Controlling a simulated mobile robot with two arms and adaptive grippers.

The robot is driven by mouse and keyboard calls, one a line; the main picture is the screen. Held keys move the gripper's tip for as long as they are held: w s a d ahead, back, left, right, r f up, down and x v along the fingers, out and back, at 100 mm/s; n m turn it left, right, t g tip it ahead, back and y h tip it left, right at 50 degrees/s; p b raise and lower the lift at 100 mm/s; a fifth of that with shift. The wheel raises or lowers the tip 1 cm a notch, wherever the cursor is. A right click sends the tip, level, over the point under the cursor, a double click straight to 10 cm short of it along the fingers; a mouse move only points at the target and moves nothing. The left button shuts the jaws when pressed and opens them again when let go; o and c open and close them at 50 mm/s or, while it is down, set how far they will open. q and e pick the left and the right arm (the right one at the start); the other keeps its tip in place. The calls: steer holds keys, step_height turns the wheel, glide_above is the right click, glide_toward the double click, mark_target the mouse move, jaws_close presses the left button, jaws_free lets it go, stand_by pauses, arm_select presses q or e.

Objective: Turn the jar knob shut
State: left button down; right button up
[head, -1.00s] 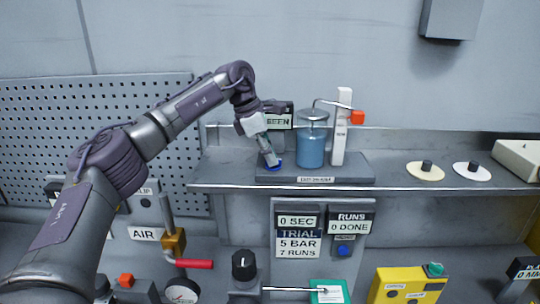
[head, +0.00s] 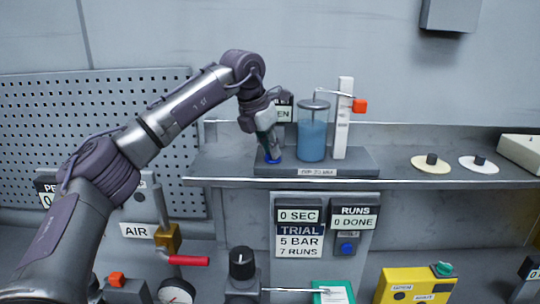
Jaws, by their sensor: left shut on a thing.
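The jar (head: 312,135) is a clear cylinder of blue liquid with a grey lid. It stands on a dark base (head: 350,162) on the shelf. A small blue knob (head: 273,159) sits on the base's left end, left of the jar. My left gripper (head: 271,152) points down at the knob, its fingers closed around it and partly covering it. My right gripper is not in view.
A sign behind my left gripper is partly hidden. Two discs with black knobs (head: 431,160) lie further right on the shelf (head: 400,181). Below are a panel (head: 325,228) and a red-handled valve (head: 188,260).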

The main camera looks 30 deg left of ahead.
arm_select(q)
steer(key=n+b, duration=0.1)
steer(key=n, duration=0.1)
steer(key=n+y+b, duration=0.1)
steer(key=n, duration=0.1)
steer(key=shift+d+r+n+y, duration=0.1)
steer(key=shift+d+n+y, duration=0.1)
steer(key=shift+n+y, duration=0.1)
steer(key=shift+r+n+y+b, duration=0.1)
steer(key=shift+n+y+b, duration=0.4)
steer(key=shift+n, duration=1)
steer(key=c, duration=1.2)
jaws_free()
steer(key=shift+d, duration=0.1)
steer(key=v, duration=1.2)
steer(key=shift+d, duration=0.2)
steer(key=shift+f, duration=0.2)
